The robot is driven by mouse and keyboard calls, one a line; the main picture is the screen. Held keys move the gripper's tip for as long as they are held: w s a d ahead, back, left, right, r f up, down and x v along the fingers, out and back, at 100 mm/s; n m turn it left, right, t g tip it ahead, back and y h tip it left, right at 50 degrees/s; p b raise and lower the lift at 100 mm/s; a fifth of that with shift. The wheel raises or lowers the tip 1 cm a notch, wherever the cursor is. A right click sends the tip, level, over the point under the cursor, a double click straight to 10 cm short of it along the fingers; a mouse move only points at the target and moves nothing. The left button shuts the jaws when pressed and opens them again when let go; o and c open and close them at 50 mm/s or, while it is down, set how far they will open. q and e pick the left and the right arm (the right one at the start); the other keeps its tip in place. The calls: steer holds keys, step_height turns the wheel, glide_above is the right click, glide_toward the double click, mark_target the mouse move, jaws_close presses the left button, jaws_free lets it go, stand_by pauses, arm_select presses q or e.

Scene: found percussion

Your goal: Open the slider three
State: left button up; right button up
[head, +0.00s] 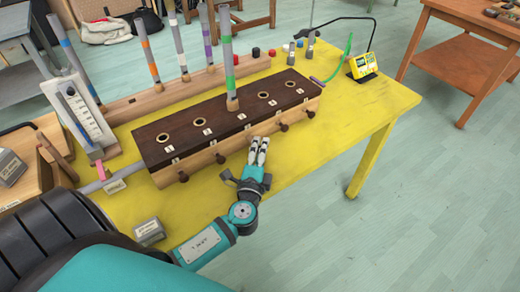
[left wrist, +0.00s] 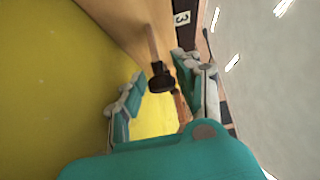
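The wooden box (head: 215,153) with a dark top stands on the yellow table, with a row of round holes and dark slider knobs along its front. My left gripper (head: 259,142) is at the middle of that front and hides the knob there in the head view. In the left wrist view, a dark knob on a thin rod (left wrist: 161,79) sticks out of the wood near a label with a 3 (left wrist: 182,18). It sits between the spread fingers of my left gripper (left wrist: 160,92), which look open, with a gap around it. My right gripper is not in view.
A green-banded tube (head: 228,60) stands in the box's middle hole. Other knobs (head: 220,158) (head: 283,127) flank my gripper. A long wooden rack (head: 160,98) with banded tubes lies behind. A grey block (head: 149,231) sits front left. The table's right end is mostly clear.

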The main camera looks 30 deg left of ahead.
arm_select(q)
steer(key=v, duration=1.2)
steer(key=shift+s, duration=0.15)
